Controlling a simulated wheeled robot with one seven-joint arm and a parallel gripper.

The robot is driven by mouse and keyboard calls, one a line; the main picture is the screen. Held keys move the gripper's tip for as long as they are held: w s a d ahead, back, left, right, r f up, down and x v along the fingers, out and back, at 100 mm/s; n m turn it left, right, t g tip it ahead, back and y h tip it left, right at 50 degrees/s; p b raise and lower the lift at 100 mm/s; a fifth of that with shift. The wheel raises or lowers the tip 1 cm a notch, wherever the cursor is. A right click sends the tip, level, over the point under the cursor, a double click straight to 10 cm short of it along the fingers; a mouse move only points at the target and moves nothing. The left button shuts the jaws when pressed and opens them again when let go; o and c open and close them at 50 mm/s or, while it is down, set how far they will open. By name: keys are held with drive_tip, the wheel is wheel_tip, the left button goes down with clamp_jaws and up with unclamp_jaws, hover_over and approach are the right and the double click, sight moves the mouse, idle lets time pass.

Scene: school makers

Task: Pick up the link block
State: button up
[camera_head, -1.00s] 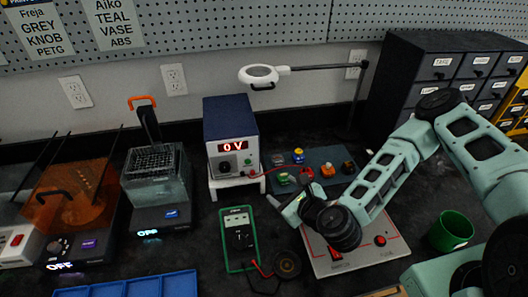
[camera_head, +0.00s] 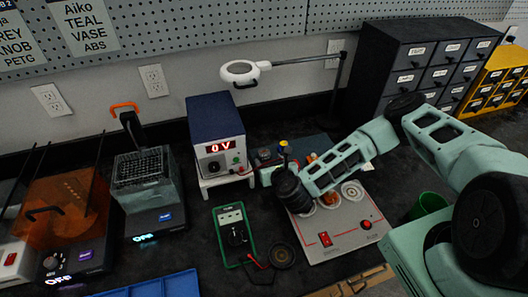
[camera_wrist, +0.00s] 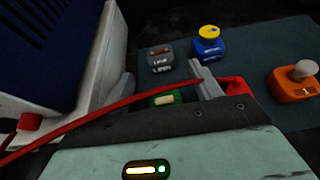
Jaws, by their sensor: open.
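My gripper (camera_wrist: 165,85) is open in the wrist view, its two grey fingers spread above the dark blue-grey mat (camera_wrist: 258,55). A green block (camera_wrist: 165,99) with a pale bar on top lies between the fingers, partly hidden by the gripper body. A grey block (camera_wrist: 161,60) with a small white label stands just beyond the fingertips. I cannot read clearly which one is the link block. A blue block (camera_wrist: 208,46) with a yellow top and an orange block (camera_wrist: 293,88) with a pale knob stand farther right.
A red lead (camera_wrist: 95,112) crosses in front of my gripper. The power supply (camera_head: 215,140) on its white stand rises close on the left. The grey panel (camera_head: 345,235) with red switches, the multimeter (camera_head: 233,235) and the magnifier lamp (camera_head: 240,70) are nearby.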

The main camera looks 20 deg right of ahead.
sight(265, 154)
drive_tip(key=p+x, duration=0.2)
drive_tip(key=x, duration=0.3)
drive_tip(key=shift+r, duration=0.1)
drive_tip(key=shift+w+f, duration=0.35)
drive_tip(key=shift+w, duration=0.2)
drive_tip(key=c, duration=1.1)
